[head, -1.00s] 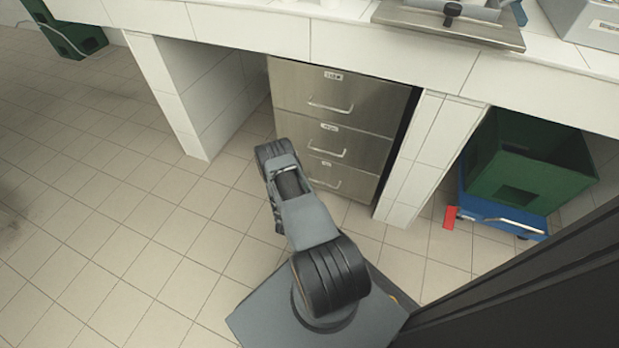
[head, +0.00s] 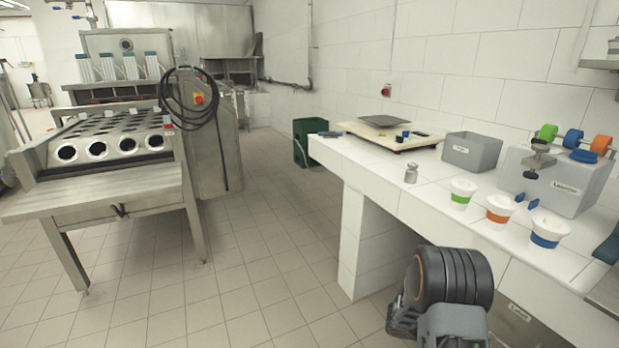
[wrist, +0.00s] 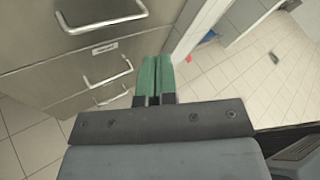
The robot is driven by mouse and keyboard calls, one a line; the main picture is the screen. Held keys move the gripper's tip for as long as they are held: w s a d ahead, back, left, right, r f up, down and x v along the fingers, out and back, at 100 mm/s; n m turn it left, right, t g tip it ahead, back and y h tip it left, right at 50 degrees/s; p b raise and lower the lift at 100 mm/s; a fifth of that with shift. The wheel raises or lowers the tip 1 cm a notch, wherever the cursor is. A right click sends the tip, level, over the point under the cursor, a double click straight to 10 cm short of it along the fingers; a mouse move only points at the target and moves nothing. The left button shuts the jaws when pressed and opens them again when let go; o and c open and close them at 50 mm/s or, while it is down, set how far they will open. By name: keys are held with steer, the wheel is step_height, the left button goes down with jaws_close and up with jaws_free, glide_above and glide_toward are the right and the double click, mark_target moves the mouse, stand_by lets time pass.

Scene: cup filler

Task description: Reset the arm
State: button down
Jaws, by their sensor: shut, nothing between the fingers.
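My gripper (wrist: 155,78) shows in the wrist view, its two green fingers closed side by side with nothing between them. It points down past the steel drawer unit (wrist: 50,55) toward the tiled floor, apart from the drawer handles. In the head view, part of my arm shows at the bottom right, in front of the white tiled counter (head: 385,185). My gripper is hidden there.
On the counter stand cups with green (head: 462,194), orange (head: 499,209) and blue (head: 549,230) bands, a metal weight (head: 411,173) and a grey bin (head: 471,152). A steel cup-filling machine (head: 110,150) stands at left. The floor (head: 240,230) between is clear.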

steer(key=s+a+r+m+t+y+p, duration=0.2)
steer(key=a+r+m+y+p, duration=0.3)
steer(key=r, duration=0.7)
steer(key=s+a+r+m+t+y+p, duration=0.3)
steer(key=a+r+m+p, duration=0.4)
steer(key=a+r, duration=0.5)
steer(key=s+a+r+m+t+y+p, duration=0.2)
steer(key=a+r+m+y+p, duration=0.5)
steer(key=r, duration=0.6)
steer(key=shift+s+a+r+m+t, duration=0.2)
steer(key=shift+s+a+m+t, duration=0.2)
steer(key=shift+s+a+m, duration=0.4)
steer(key=shift+s+d, duration=0.1)
steer(key=shift+d, duration=0.05)
